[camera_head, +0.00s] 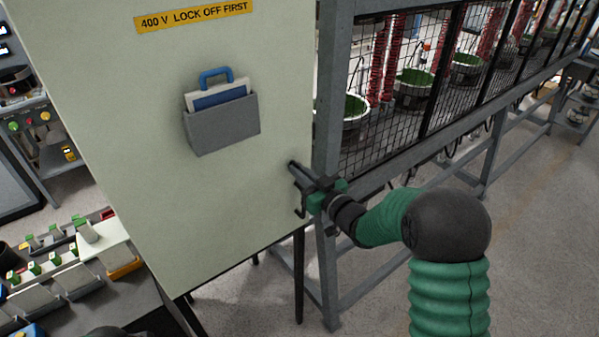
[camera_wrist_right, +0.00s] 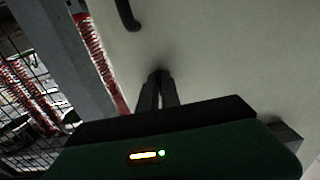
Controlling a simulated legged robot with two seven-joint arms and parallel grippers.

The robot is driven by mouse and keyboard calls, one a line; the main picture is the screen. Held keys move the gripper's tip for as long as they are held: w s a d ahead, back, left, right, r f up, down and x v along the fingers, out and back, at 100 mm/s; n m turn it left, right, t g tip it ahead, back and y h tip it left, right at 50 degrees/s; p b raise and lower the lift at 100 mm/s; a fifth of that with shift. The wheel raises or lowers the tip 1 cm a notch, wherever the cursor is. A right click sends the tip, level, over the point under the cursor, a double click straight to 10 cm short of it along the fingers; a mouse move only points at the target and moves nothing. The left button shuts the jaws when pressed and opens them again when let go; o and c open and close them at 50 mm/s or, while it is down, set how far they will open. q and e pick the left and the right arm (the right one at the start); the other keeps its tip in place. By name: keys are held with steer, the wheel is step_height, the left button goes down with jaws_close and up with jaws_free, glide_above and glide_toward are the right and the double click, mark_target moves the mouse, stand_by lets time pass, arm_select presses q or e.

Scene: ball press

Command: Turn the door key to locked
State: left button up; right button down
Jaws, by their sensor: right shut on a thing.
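The pale cabinet door (camera_head: 225,195) fills the middle of the head view and also shows in the wrist view (camera_wrist_right: 230,60). My right gripper (camera_head: 293,165) is at the door's right edge, its fingers pointing at the panel. In the wrist view its two dark fingers (camera_wrist_right: 158,76) meet at the door face, shut on the door key. The key is hidden by the fingertips, so its turn angle cannot be told. A dark curved handle (camera_wrist_right: 128,14) stands on the door near the fingers. My left gripper is not in view.
A grey pocket (camera_head: 222,126) with a blue-handled item hangs on the door, below a yellow label (camera_head: 193,14). A grey frame with black mesh (camera_head: 400,130) stands close to the right of the door. A bench with trays (camera_head: 40,295) is at lower left.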

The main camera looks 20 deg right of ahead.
steer(key=shift+f, duration=0.1)
stand_by(0.3)
steer(key=c, duration=1.6)
jaws_free()
steer(key=shift+o, duration=0.2)
steer(key=shift+d, duration=0.1)
steer(key=b+v, duration=0.3)
steer(key=v, duration=1.3)
steer(key=shift+s+b, duration=0.3)
steer(key=shift+b, duration=0.05)
steer(key=shift+d, duration=0.1)
